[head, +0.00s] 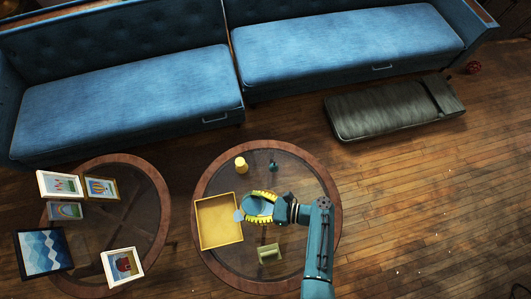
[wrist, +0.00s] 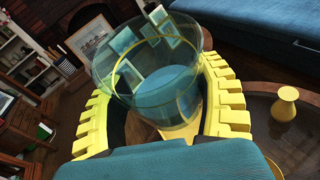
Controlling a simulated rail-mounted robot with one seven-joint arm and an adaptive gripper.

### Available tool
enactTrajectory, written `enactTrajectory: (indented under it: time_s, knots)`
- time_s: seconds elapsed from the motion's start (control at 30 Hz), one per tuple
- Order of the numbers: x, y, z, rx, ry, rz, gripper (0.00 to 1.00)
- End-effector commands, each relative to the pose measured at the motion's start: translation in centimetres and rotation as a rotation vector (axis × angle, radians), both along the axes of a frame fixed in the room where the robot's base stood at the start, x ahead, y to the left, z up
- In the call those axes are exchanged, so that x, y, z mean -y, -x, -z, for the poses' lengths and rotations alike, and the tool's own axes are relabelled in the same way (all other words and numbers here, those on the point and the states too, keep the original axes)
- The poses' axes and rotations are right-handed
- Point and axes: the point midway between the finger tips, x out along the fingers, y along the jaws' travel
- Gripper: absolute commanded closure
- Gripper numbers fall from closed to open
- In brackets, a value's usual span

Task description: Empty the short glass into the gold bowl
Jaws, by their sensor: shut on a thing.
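My gripper (head: 258,207) has yellow ridged fingers and is shut on the short glass (wrist: 150,65), a clear tumbler with a wide rim. The fingers curve around both its sides in the wrist view. In the head view only a pale bluish bit of the glass (head: 238,215) shows, at the right edge of a square gold-yellow open container (head: 203,222). The glass's exact tilt is unclear.
A yellow vase (head: 241,164) and a small dark teal object (head: 273,167) stand at the back of the round glass-topped table (head: 205,176). A green block-like object (head: 269,253) is at its front. Picture frames (head: 65,211) cover the left table. Blue sofas (head: 340,45) stand behind.

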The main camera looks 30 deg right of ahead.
Motion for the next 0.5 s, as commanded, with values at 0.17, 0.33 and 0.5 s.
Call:
enactTrajectory:
  time_s: [0.17,0.33,0.5]
  knots:
    - [-0.1,1.0,-0.2,0.0,-0.001,0.0,0.72]
    - [-0.2,1.9,-0.2,0.0,-0.003,0.001,0.72]
    - [-0.3,2.9,-0.2,0.0,-0.003,0.001,0.72]
